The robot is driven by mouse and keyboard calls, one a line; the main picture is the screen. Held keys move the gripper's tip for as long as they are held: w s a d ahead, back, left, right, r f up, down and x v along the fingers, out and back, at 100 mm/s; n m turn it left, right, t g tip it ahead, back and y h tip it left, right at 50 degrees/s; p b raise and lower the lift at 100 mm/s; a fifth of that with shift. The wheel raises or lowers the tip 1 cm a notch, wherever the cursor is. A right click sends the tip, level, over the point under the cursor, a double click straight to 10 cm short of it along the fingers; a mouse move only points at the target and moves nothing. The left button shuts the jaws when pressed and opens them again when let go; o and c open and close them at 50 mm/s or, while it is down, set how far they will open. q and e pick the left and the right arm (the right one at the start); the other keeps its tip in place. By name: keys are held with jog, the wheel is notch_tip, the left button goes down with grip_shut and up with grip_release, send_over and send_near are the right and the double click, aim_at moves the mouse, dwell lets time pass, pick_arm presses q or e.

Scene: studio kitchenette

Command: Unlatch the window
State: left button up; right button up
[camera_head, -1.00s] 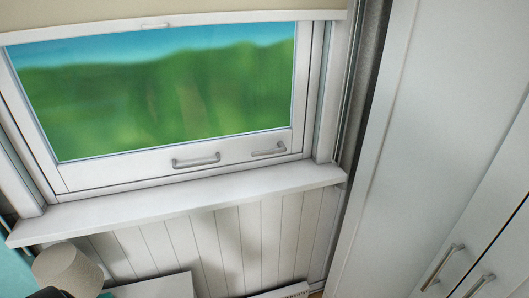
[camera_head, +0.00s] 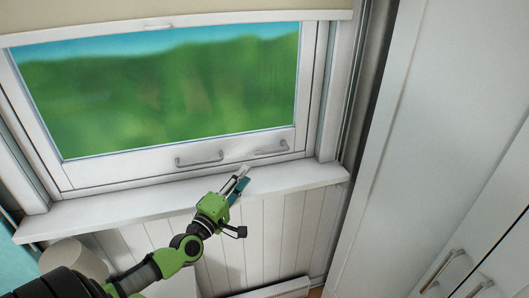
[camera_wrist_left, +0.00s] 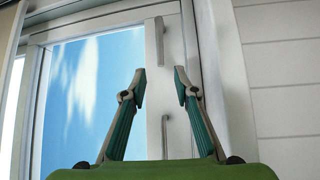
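The window (camera_head: 115,171) has a white frame. In the left wrist view the picture is turned; the latch-like handle (camera_wrist_left: 161,40) is above the fingertips and the bar handle (camera_wrist_left: 165,135) is lower, between the fingers. My left gripper (camera_head: 242,173) is open and empty, in front of the sill, just left of and below the latch-like handle. It also shows in the left wrist view (camera_wrist_left: 160,72). My right gripper is out of view.
The white window sill (camera_head: 110,212) juts out below the window. A rolled blind (camera_head: 230,24) hangs above the glass. A tall white cupboard (camera_head: 430,120) with handles stands at the right. A round pale object (camera_head: 72,258), possibly a lampshade, is lower left.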

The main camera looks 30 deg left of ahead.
aim_at(264, 152)
pick_arm(q)
jog(key=w, duration=0.4)
jog(key=w+r, duration=0.1)
jog(key=w, duration=0.8)
jog(key=shift+a+r+p, duration=0.15)
jog(key=shift+a+p, duration=0.2)
jog(key=shift+p, duration=0.05)
grip_shut()
